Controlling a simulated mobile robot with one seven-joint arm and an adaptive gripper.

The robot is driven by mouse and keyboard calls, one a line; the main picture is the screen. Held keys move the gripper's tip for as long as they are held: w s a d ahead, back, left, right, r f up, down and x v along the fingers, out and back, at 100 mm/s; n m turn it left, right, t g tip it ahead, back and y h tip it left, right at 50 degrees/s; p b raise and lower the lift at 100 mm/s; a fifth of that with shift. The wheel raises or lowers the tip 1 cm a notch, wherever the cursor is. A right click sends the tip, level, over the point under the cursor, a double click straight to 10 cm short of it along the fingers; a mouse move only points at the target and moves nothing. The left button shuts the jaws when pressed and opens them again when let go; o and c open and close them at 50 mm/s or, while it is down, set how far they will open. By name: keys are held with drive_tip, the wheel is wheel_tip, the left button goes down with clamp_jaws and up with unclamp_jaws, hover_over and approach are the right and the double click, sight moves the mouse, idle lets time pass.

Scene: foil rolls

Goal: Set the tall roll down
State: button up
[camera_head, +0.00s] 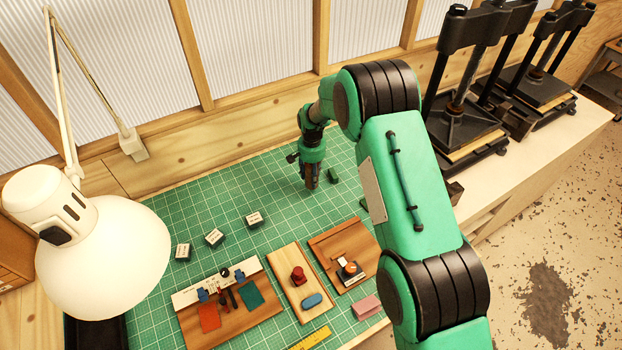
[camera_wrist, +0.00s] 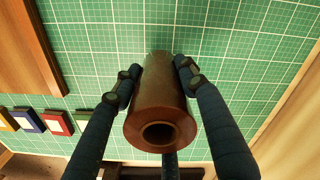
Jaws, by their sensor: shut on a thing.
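The tall roll (camera_wrist: 162,100) is a copper-brown tube. In the wrist view its near end, with a dark round hole, faces the camera, and it stretches away toward the green mat. My gripper (camera_wrist: 158,72) is shut on it, with a dark finger against each side. In the head view my gripper (camera_head: 312,172) points down over the back part of the green cutting mat (camera_head: 215,270), and little of the roll shows between the fingers. A soft shadow lies around the roll's far end. I cannot tell whether that end touches the mat.
Three labelled blocks (camera_head: 214,238) lie to the left. In front are a wooden board with foil pieces (camera_head: 235,318), a tray with a red knob (camera_head: 297,276) and a stamp board (camera_head: 335,243). A lamp (camera_head: 110,255) overhangs the left.

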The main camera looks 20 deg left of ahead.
drive_tip(key=shift+w+a, duration=0.3)
drive_tip(key=shift+w, duration=0.25)
drive_tip(key=shift+f+p, duration=0.6)
drive_tip(key=shift+f, duration=1.15)
drive_tip(key=shift+f, duration=0.15)
drive_tip(key=o, duration=1.5)
drive_tip(key=shift+r+b, duration=1.2)
drive_tip(key=shift+r, duration=4.95)
